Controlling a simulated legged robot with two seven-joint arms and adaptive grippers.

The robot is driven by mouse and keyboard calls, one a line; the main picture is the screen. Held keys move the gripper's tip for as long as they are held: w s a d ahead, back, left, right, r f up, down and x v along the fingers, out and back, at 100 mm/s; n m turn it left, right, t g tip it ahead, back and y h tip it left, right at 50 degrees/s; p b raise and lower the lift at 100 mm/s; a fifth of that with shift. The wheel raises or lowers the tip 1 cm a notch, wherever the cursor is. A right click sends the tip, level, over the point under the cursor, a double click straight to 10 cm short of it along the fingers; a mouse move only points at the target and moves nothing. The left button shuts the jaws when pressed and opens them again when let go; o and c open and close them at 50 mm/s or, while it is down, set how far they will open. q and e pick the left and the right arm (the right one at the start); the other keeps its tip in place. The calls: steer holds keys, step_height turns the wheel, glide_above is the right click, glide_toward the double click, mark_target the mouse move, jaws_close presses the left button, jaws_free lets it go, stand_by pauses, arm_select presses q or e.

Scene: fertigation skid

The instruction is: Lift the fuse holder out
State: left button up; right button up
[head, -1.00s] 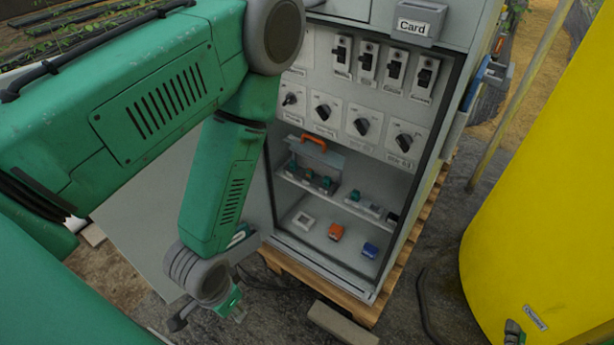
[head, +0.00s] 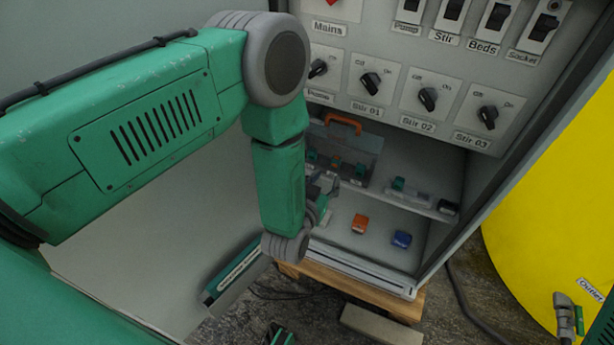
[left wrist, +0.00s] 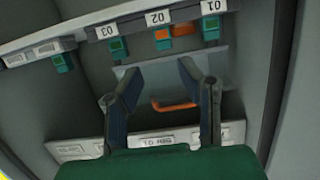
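A row of small green holders sits on the cabinet's shelf under the labels 01, 02 and 03. The one at 02 (left wrist: 163,39) shows orange, and I take it for the fuse holder; it also shows dimly in the head view (head: 337,161). A clear cover (head: 357,146) with an orange handle (head: 343,123) stands in front of the row. My left gripper (left wrist: 158,66) is open and empty, its fingers pointing toward the cover and the row. In the head view the left gripper (head: 322,186) is at the cabinet opening, partly hidden by my arm. My right gripper is not visible.
An orange block (head: 360,223) and a blue block (head: 402,239) lie on the cabinet floor. Rotary switches (head: 428,99) line the panel above. The cabinet's side wall (head: 510,165) bounds the right. A yellow tank (head: 545,200) stands beyond it.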

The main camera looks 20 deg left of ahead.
mark_target(337, 162)
arm_select(q)
steer(key=b+x, duration=0.5)
steer(key=x, duration=0.3)
steer(key=shift+w+f, duration=0.1)
steer(key=shift+w, duration=0.05)
steer(key=shift+w+d, duration=0.25)
steer(key=shift+a+f, duration=0.15)
steer(key=shift+a, duration=0.75)
steer(key=c, duration=0.5)
jaws_close()
steer(key=shift+d+r, duration=0.2)
steer(key=shift+d, duration=0.45)
steer(key=shift+a+r+p, duration=0.25)
steer(key=shift+r+p, duration=0.25)
steer(key=shift+r, duration=0.05)
steer(key=shift+a+r+p, duration=0.2)
steer(key=shift+r+p, duration=0.3)
steer(key=shift+d, duration=0.35)
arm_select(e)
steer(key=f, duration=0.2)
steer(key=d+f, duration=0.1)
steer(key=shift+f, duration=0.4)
